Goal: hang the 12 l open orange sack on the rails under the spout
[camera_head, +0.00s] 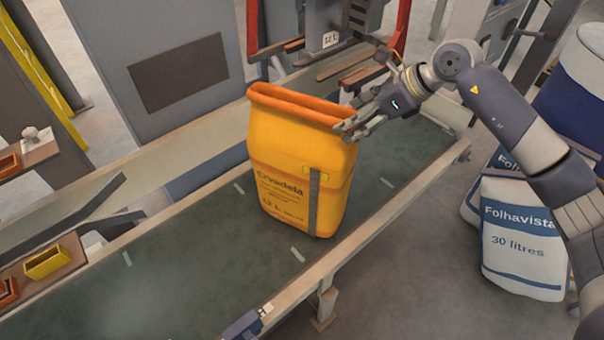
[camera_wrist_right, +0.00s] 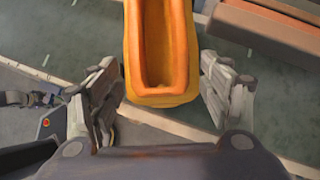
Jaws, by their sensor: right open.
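The open orange sack (camera_head: 290,165) stands upright on the green conveyor belt, its mouth open at the top. In the right wrist view its rim (camera_wrist_right: 163,97) shows from above, with the mouth clear inside. My right gripper (camera_head: 350,128) is at the sack's right top edge. In the right wrist view it is open (camera_wrist_right: 160,95), one finger on each side of the sack's near end, with gaps visible. The rails (camera_head: 345,65) lie behind the sack, below the spout housing marked "12 L" (camera_head: 330,40). My left gripper is not in view.
The conveyor belt (camera_head: 190,265) is clear to the front left of the sack. Red posts (camera_head: 252,28) frame the spout. White and blue Folhavista sacks (camera_head: 520,235) stand on the floor at the right. A yellow box (camera_head: 47,262) sits on a side shelf at the left.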

